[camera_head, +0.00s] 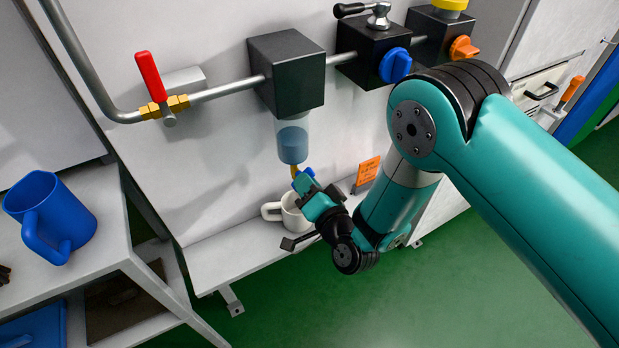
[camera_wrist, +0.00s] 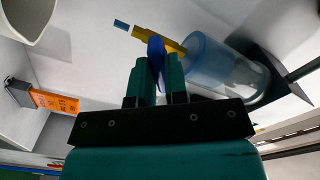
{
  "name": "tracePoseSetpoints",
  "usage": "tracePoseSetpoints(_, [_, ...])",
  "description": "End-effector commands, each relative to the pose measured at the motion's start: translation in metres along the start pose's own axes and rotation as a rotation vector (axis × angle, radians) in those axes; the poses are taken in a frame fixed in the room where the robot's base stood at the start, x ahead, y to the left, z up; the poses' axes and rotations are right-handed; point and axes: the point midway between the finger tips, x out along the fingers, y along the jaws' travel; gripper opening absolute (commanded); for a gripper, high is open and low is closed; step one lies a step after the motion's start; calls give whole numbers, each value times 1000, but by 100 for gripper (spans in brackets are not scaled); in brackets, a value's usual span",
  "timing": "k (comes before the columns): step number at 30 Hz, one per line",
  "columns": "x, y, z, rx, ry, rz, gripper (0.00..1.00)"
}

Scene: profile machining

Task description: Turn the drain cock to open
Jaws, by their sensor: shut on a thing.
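The drain cock is a small yellow fitting (camera_head: 294,171) under the clear filter bowl (camera_head: 293,140), which holds bluish liquid. In the wrist view the yellow fitting (camera_wrist: 168,44) runs out of the bowl (camera_wrist: 212,62) and ends in a blue tip (camera_wrist: 121,25). My gripper (camera_head: 305,183) is just below the bowl. In the wrist view my gripper (camera_wrist: 156,72) has its two green fingers closed on the cock's blue handle (camera_wrist: 156,50). The fingers hide the lower part of the handle.
A white mug (camera_head: 272,211) stands on the ledge beneath the cock, close to my gripper. An orange sign (camera_head: 367,171) stands to its right. A pipe with a red-lever valve (camera_head: 150,76) and a blue knob (camera_head: 395,65) are above. A blue mug (camera_head: 75,212) is on the left shelf.

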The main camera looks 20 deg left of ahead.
Motion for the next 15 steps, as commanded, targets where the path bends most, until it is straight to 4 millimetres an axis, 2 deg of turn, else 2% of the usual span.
tracePoseSetpoints(6, [-1,1,-2,-139,2,3,0])
tracePoseSetpoints(15, [-1,2,-2,-151,3,3,0])
